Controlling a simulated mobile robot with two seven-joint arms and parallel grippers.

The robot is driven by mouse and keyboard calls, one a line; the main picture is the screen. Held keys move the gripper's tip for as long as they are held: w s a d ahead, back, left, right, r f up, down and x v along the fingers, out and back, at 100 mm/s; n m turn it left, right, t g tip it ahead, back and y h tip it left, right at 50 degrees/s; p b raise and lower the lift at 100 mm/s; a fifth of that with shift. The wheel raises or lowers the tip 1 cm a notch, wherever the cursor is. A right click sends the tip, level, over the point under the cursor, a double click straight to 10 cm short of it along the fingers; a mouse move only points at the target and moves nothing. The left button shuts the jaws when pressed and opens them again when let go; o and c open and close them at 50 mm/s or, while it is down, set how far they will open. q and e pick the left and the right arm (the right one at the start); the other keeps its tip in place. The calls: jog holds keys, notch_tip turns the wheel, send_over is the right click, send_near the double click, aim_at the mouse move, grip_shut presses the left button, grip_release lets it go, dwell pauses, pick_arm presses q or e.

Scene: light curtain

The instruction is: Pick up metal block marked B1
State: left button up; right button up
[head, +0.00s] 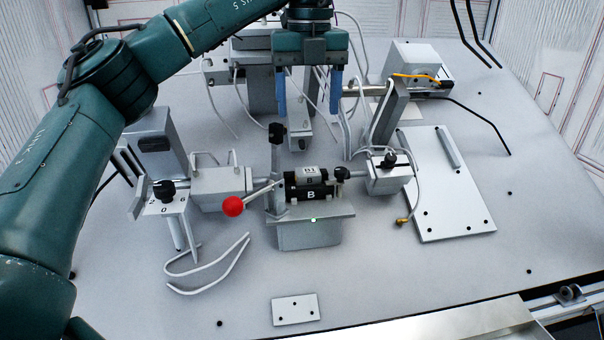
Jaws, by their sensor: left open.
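The metal block marked B1 (310,171) is a small light grey block with dark lettering. It sits on top of a black block marked B (311,194) in the fixture at the middle of the table. My left gripper (309,106) hangs above and behind the block, fingers pointing down. Its two blue fingers are apart with nothing held between them. The block is clear of the fingers. My right gripper does not show.
A red-knobbed lever (233,206) stands left of the blocks, with a black-knobbed post (276,140) behind. Clamp units flank the fixture. A white plate (445,200) lies right, a small plate (295,309) in front. Loose cables cross the table. The front left is mostly free.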

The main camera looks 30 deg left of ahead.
pick_arm(q)
send_over(308, 171)
jog(key=f, duration=0.7)
jog(key=shift+w+a, duration=0.15)
jog(key=shift+w, duration=0.05)
jog(key=shift+s+f+p, duration=0.15)
jog(key=shift+f+p, duration=0.05)
jog(key=shift+f, duration=1.15)
jog(key=shift+s+f+p, duration=0.1)
jog(key=shift+f+p, duration=0.05)
jog(key=shift+f, duration=1.2)
jog(key=c, duration=1.1)
jog(key=shift+r, duration=0.15)
